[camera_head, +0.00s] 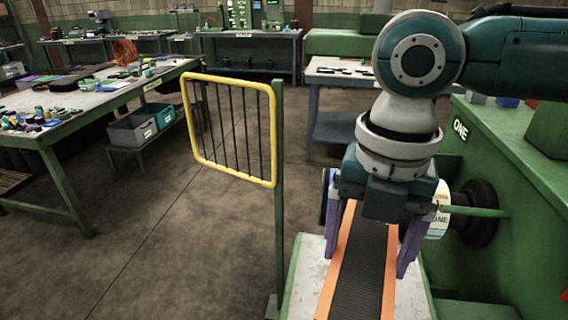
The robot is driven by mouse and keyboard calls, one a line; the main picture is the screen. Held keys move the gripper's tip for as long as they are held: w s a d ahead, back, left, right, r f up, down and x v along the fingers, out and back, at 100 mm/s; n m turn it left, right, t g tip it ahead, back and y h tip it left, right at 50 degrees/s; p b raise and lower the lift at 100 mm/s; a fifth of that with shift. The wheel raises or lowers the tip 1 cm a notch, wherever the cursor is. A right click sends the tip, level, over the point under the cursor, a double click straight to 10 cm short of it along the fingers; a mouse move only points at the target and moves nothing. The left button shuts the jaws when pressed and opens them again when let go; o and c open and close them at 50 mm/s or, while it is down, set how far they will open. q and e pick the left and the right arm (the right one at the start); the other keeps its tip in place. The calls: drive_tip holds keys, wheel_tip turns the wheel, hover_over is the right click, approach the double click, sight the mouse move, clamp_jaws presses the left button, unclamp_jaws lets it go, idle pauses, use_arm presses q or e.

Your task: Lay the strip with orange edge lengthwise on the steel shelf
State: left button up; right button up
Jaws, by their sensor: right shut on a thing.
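The strip with orange edge (362,278) is a dark ribbed band with an orange border along both long sides. It runs from under my right gripper toward the bottom of the view, where its near end is cut off. My right gripper (368,246) points down, with its purple fingers shut on the strip from either side. A pale, scuffed surface with a green rim, which looks like the steel shelf (306,268), is below the strip. I cannot tell whether the strip touches it. The strip's far end is hidden by the gripper. My left gripper is not in view.
A yellow-framed barred guard (228,78) on a green post (280,180) stands left of the shelf. A green machine (510,190) marked ONE, with a dark round wheel (478,213), is close on the right. A cluttered workbench (95,98) stands at left; open floor lies between.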

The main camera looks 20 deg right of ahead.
drive_tip(key=f+n+b, duration=0.1)
drive_tip(key=f+b, duration=0.3)
drive_tip(key=f+n+b, duration=0.1)
drive_tip(key=f+b, duration=0.3)
drive_tip(key=shift+s+d, duration=0.2)
drive_tip(key=shift+r, duration=0.1)
idle(0.4)
drive_tip(key=shift+s+d+f+b, duration=0.2)
drive_tip(key=shift+f+b, duration=0.15)
drive_tip(key=shift+f, duration=0.4)
drive_tip(key=shift+s+d+f+b, duration=0.1)
drive_tip(key=shift+d+f+b, duration=0.15)
drive_tip(key=shift+f, duration=0.55)
drive_tip(key=shift+s+d+f+b, duration=0.15)
drive_tip(key=shift+f+b, duration=0.25)
drive_tip(key=shift+f, duration=0.35)
